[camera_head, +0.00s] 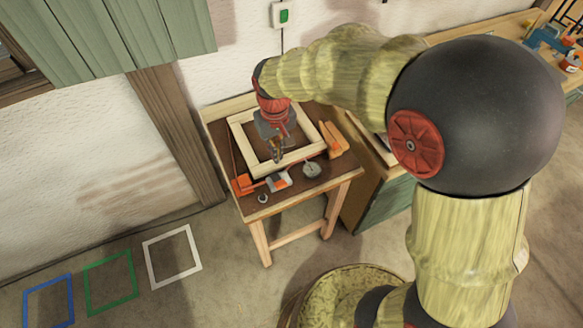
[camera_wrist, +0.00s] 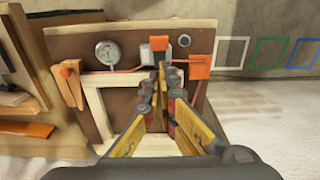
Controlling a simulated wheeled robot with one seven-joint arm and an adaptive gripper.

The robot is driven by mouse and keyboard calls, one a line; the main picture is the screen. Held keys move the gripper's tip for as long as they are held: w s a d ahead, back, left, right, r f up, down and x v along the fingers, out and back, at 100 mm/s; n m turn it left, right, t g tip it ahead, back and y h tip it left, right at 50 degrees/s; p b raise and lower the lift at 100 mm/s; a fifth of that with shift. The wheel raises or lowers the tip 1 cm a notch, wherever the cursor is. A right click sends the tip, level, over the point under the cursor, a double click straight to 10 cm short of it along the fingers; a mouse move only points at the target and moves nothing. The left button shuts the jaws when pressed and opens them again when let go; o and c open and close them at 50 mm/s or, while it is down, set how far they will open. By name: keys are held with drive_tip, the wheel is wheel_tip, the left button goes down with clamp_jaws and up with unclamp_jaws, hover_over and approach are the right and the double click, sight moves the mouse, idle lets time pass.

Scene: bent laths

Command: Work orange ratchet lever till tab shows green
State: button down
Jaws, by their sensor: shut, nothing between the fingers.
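A wooden frame (camera_head: 240,137) lies on the small brown bench, with a red strap along its near side. A grey ratchet body with an orange lever (camera_head: 280,184) sits on that strap; the lever also shows in the wrist view (camera_wrist: 158,43). No green tab can be made out on it. My gripper (camera_head: 277,158) points down just behind the ratchet, over the frame's near side. In the wrist view its fingers (camera_wrist: 162,67) are shut and empty, their tips overlapping the ratchet body in the picture. Contact cannot be told.
A round dial gauge (camera_head: 312,170) lies right of the ratchet and an orange block (camera_head: 242,184) left of it. A small ring (camera_head: 262,198) is near the bench's front edge. An orange clamp (camera_head: 334,138) lies at the right. Coloured floor squares are left of the bench.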

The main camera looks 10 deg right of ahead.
drive_tip(key=shift+w+d+r, duration=0.1)
drive_tip(key=shift+w+r, duration=0.5)
drive_tip(key=shift+w, duration=0.2)
drive_tip(key=b, duration=0.2)
hover_over(279, 179)
drive_tip(key=w, duration=0.1)
wheel_tip(279, 179, down, 10)
drive_tip(key=shift+r, duration=0.15)
drive_tip(key=f, duration=0.1)
drive_tip(key=s+f, duration=0.1)
drive_tip(key=f, duration=0.1)
drive_tip(key=shift+s, duration=0.15)
drive_tip(key=shift+s+f, duration=0.15)
drive_tip(key=shift+f, duration=0.25)
drive_tip(key=shift+t+b, duration=0.3)
